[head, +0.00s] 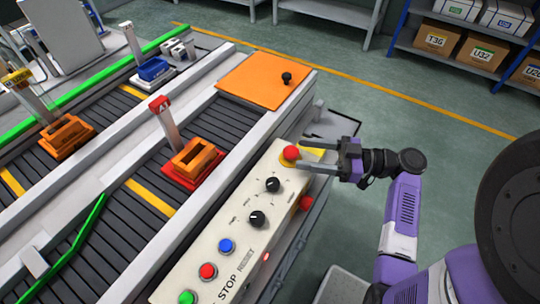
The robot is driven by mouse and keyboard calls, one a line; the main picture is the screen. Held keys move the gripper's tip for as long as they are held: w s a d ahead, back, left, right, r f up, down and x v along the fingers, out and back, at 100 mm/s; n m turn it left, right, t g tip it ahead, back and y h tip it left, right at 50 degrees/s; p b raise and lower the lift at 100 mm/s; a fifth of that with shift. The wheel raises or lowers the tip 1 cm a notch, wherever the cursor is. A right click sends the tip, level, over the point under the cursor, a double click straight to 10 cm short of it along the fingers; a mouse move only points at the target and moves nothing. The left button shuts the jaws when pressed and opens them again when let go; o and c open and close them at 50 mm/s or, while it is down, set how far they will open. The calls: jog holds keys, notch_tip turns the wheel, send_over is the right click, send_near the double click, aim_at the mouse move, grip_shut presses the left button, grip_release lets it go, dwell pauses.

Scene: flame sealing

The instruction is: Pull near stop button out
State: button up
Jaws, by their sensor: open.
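A red mushroom-shaped stop button (291,153) on a yellow base stands at the far end of the cream control panel (240,213). My gripper (307,154) is open, with its two fingers pointing left just right of this button. I cannot tell from this view whether the fingers reach around the button or touch it. A second red knob (305,203) sits on the panel's right side, below the gripper. A flat red button (207,271) is near the STOP lettering at the panel's near end. Whether the mushroom button is pressed in or out is unclear.
The panel also has two black knobs (257,219), a blue button (225,246) and a green button (187,297). Conveyors with orange trays (194,158) run on the left. An orange plate (264,80) lies beyond the panel. Floor is open behind my arm.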

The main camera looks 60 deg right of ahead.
aim_at(279, 157)
jog(key=p+x, duration=0.1)
jog(key=x, duration=0.6)
jog(key=shift+w, duration=0.2)
jog(key=shift+c, duration=0.5)
grip_shut()
